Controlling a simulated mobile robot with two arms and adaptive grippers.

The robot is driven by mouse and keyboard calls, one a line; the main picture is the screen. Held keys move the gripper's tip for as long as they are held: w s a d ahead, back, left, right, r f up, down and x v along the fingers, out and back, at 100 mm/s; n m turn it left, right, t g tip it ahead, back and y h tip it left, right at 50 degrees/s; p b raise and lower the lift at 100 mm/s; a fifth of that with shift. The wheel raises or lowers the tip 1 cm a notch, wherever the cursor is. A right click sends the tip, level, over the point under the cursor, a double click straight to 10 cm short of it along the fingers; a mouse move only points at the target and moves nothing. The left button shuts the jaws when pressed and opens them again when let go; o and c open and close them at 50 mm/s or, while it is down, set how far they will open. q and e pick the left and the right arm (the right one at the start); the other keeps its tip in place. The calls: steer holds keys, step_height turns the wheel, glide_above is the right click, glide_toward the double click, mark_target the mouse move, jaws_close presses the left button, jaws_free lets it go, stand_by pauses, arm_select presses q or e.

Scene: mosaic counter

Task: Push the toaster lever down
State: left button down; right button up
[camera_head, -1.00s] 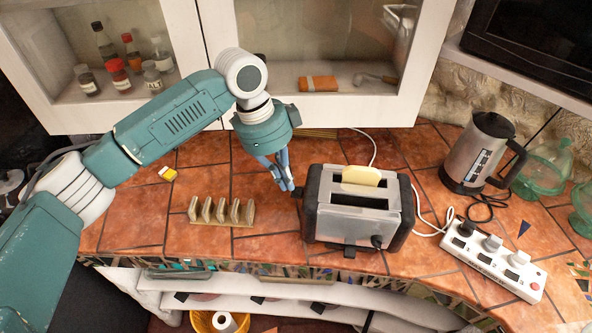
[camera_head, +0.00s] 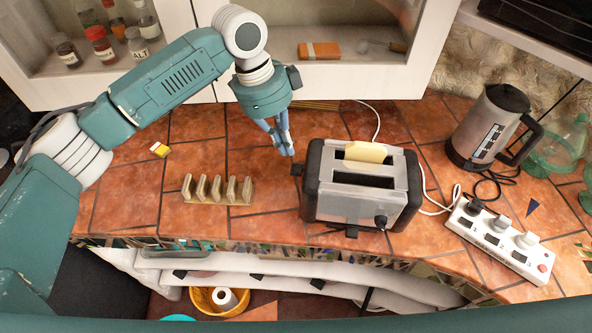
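The silver and black toaster (camera_head: 352,206) stands upright on the tiled counter, with a slice of bread (camera_head: 366,152) sticking up from its back slot. The front slot looks empty. My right gripper is not in view.
A wooden toast rack (camera_head: 217,190) stands left of the toaster. A kettle (camera_head: 489,128) and a white power strip (camera_head: 501,240) are on the right, with cables between. A cabinet (camera_head: 330,75) rises behind. Counter left of the rack is mostly clear.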

mark_target(292, 173)
arm_select(q)
steer(key=b+x, duration=0.2)
steer(key=shift+s+f, duration=0.1)
steer(key=shift+f, duration=0.35)
steer(key=shift+b+x, duration=1.05)
steer(key=shift+b, duration=0.2)
steer(key=shift+d+r, duration=0.1)
steer(key=shift+f, duration=0.35)
step_height(292, 173, down, 5)
steer(key=shift+r+b, duration=0.1)
steer(key=shift+b, duration=0.3)
steer(key=a+p, duration=0.1)
steer(key=a+r+p, duration=0.1)
steer(key=a, duration=0.1)
steer(key=shift+w+r+p, duration=0.15)
steer(key=shift+w+p, duration=0.05)
steer(key=shift+p, duration=0.2)
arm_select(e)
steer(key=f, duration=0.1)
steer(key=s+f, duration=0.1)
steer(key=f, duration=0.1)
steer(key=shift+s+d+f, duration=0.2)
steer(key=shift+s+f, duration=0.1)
